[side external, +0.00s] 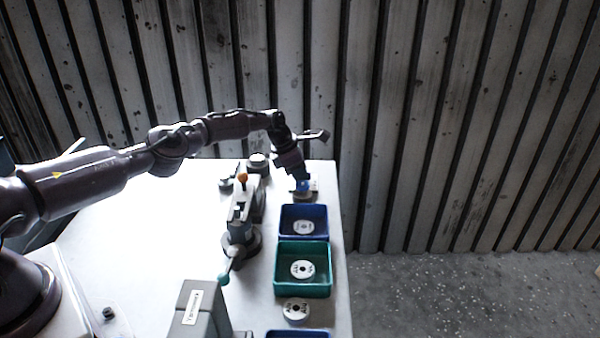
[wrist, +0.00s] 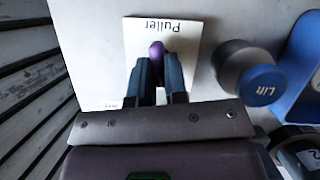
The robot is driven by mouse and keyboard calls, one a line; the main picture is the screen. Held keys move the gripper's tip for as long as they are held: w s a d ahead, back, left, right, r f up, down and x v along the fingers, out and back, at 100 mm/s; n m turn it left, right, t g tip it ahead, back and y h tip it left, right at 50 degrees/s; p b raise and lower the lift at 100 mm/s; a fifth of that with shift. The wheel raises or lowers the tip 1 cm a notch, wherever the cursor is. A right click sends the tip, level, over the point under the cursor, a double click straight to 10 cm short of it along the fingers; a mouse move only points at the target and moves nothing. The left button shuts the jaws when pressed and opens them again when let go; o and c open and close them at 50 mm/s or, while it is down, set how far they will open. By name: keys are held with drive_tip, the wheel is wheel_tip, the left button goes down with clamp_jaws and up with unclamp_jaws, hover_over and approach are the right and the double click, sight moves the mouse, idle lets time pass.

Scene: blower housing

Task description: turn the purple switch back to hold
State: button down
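The purple switch (wrist: 157,49) shows in the wrist view as a small rounded purple tip over a white plate (wrist: 188,38) lettered "Puller", which reads upside down. My gripper (wrist: 158,62) has its two dark blue fingers close together, one on each side of the purple tip, with a narrow gap between them that the tip fills. The lower part of the switch is hidden by the fingers. In the side view my gripper (side external: 302,186) points down at the far right corner of the table, and the purple switch cannot be made out there.
A blue-capped knob marked "Lift" (wrist: 262,85) stands right of the fingers in the wrist view. In the side view a blue bin (side external: 317,211) and a green bin (side external: 322,289) stand in front of my gripper. A clamp-like fixture (side external: 240,210) stands to the left.

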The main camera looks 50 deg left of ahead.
drive_tip(key=shift+d+n+t+y, duration=0.15)
drive_tip(key=shift+n+y, duration=0.3)
drive_tip(key=shift+n, duration=0.75)
drive_tip(key=shift+d+n+t+y, duration=0.1)
drive_tip(key=shift+n+t+y, duration=0.25)
drive_tip(key=shift+n, duration=0.85)
drive_tip(key=c, duration=1.1)
unclamp_jaws()
drive_tip(key=shift+c, duration=0.2)
drive_tip(key=shift+a+r, duration=0.1)
drive_tip(key=d+v, duration=0.1)
drive_tip(key=v, duration=1.1)
drive_tip(key=shift+a+r, duration=0.35)
drive_tip(key=shift+r, duration=0.15)
